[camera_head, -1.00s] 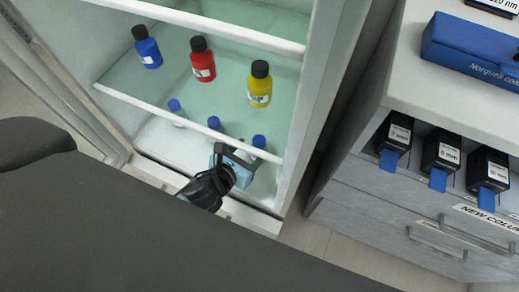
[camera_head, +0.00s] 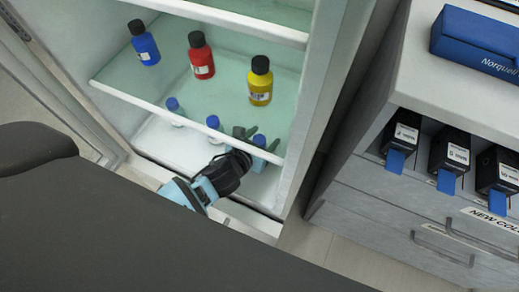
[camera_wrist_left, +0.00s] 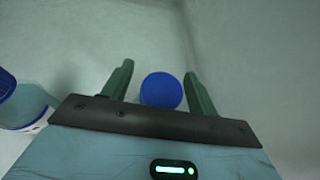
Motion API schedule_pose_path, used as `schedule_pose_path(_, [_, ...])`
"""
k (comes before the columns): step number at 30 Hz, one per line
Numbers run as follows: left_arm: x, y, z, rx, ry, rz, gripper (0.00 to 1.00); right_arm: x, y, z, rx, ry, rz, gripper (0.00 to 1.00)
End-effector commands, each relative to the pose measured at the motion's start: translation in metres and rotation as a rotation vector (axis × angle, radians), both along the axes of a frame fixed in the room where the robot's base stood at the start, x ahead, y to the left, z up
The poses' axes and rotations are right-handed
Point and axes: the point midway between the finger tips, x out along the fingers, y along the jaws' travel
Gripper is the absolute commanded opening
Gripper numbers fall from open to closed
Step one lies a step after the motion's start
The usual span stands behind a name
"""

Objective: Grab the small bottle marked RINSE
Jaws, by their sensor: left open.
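Several small bottles with blue caps stand on the lower shelf of the open cabinet; no RINSE label is legible on any. One is at the left (camera_head: 173,106), one in the middle (camera_head: 213,124), and one at the right (camera_head: 260,141). My left gripper (camera_head: 256,136) reaches in at the right-hand bottle, with its jaws open. In the left wrist view, that bottle's round blue cap (camera_wrist_left: 161,91) lies between the two green fingers (camera_wrist_left: 158,75), with gaps on both sides. A neighbouring bottle (camera_wrist_left: 25,108) shows at the left edge. My right gripper is not in view.
Larger blue (camera_head: 145,45), red (camera_head: 201,56) and yellow (camera_head: 260,82) bottles stand on the glass shelf (camera_head: 170,85) above. Its front edge hangs close over my gripper. The cabinet's wall is to the right. A drawer unit (camera_head: 390,205) with black boxes stands farther right.

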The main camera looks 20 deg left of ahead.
Motion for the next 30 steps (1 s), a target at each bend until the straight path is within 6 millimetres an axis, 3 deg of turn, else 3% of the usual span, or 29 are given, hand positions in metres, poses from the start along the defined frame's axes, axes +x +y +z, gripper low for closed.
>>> schedule_pose_path(3, [0.0,0.0,0.0,0.0,0.0,0.0,0.57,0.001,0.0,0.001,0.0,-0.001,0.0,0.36])
schedule_pose_path(15, [-0.001,0.0,0.0,0.0,0.0,0.0,0.05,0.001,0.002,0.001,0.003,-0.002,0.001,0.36])
schedule_pose_path(24, [0.0,0.0,0.003,0.001,-0.002,0.0,0.04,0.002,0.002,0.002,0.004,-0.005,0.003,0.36])
schedule_pose_path(30, [0.001,0.001,0.018,0.002,-0.005,-0.001,0.04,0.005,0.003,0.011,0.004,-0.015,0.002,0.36])
